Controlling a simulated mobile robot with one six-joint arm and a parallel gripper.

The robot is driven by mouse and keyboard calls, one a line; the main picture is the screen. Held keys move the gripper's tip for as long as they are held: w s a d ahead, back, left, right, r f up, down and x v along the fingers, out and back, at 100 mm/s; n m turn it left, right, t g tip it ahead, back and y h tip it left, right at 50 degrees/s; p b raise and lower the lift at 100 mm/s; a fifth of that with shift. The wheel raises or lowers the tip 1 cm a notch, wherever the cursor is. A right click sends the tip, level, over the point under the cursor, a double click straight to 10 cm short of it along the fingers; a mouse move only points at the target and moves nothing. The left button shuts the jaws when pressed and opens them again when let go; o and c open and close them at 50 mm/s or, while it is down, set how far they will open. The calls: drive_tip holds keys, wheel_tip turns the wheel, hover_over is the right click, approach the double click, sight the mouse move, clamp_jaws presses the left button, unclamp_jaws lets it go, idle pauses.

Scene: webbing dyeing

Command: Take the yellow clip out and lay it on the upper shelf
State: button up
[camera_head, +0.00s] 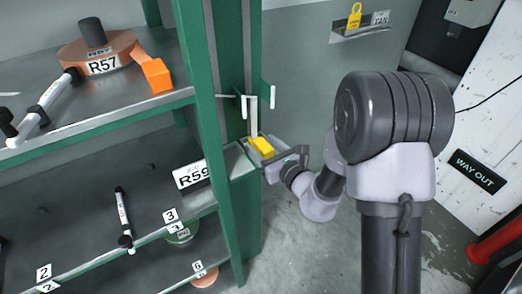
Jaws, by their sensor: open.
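A small yellow block, which looks like the yellow clip (260,146), is at the green shelf post, right of the shelves. My gripper (258,152) is open at the clip; its fingers are small here and partly hidden, and I cannot tell whether they touch it. The upper shelf (120,117) is at the upper left, its front edge green. It bears an orange-brown roll labelled R57 (95,50), an orange block (155,74) and a white marker-like rod (48,103).
The lower shelf (75,190) holds an R59 label (190,175) and another rod (123,220). The green post (212,150) stands between the shelves and my gripper. A yellow padlock (354,15) hangs by a FAN label. Bare floor lies below my arm.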

drive_tip(key=shift+w+a, duration=0.15)
drive_tip(key=shift+w, duration=0.15)
drive_tip(key=shift+s, duration=0.1)
clamp_jaws()
